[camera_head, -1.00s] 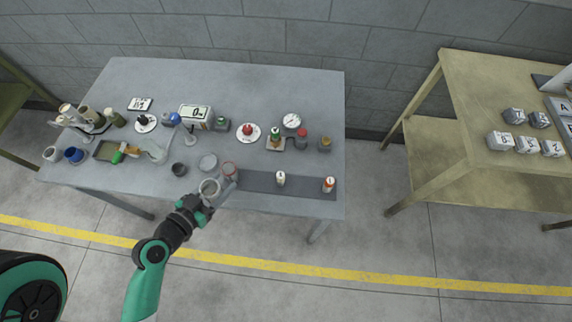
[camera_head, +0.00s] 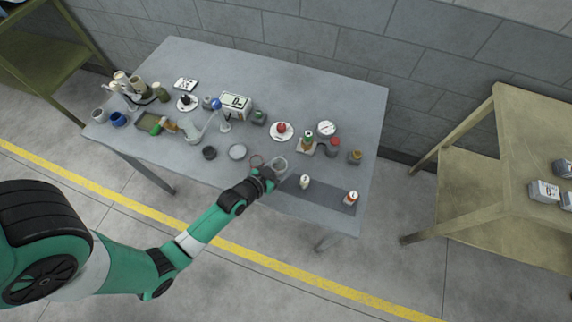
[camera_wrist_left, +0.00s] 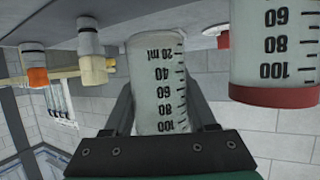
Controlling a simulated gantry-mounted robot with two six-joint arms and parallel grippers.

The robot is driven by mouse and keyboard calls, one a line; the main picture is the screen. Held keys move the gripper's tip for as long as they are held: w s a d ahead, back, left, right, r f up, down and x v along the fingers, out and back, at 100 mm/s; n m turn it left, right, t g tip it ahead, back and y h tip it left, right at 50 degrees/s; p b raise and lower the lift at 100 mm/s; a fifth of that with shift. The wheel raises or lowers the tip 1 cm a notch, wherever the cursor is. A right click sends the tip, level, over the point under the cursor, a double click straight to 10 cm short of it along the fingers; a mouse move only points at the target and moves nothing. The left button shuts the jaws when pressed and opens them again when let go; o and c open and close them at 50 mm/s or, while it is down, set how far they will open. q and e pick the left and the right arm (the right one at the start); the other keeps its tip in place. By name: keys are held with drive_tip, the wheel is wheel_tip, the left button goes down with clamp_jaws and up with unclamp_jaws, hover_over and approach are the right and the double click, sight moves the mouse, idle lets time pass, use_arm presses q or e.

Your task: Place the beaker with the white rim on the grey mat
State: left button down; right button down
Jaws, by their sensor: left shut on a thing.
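The beaker with the white rim (camera_head: 279,163) is clear with black volume marks. My left gripper (camera_head: 271,173) is shut on it, at the table's front edge near the left end of the dark grey mat (camera_head: 328,199). In the left wrist view the beaker (camera_wrist_left: 158,75) appears upside down between the fingers (camera_wrist_left: 157,105). Whether its base touches the mat or hangs just above it, I cannot tell. A similar beaker with a red rim (camera_head: 257,160) stands just left of it, and shows at right in the wrist view (camera_wrist_left: 275,60). My right gripper is not in view.
On the mat stand a white bottle (camera_head: 304,181) and an orange-banded white bottle (camera_head: 351,198). A clear round dish (camera_head: 238,152) and dark cup (camera_head: 209,153) are further left. Instruments and bottles fill the table's middle. Bare mat lies between the two bottles.

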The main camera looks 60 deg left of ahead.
use_arm(q)
drive_tip(key=shift+w+f+b, duration=0.2)
drive_tip(key=shift+f+b, duration=0.7)
drive_tip(key=shift+f, duration=0.9)
drive_tip(key=shift+f, duration=0.1)
drive_tip(key=shift+c, duration=1)
unclamp_jaws()
drive_tip(key=shift+r, duration=0.25)
drive_tip(key=v, duration=1.2)
drive_tip(key=shift+f+p, duration=0.1)
drive_tip(key=shift+p, duration=0.3)
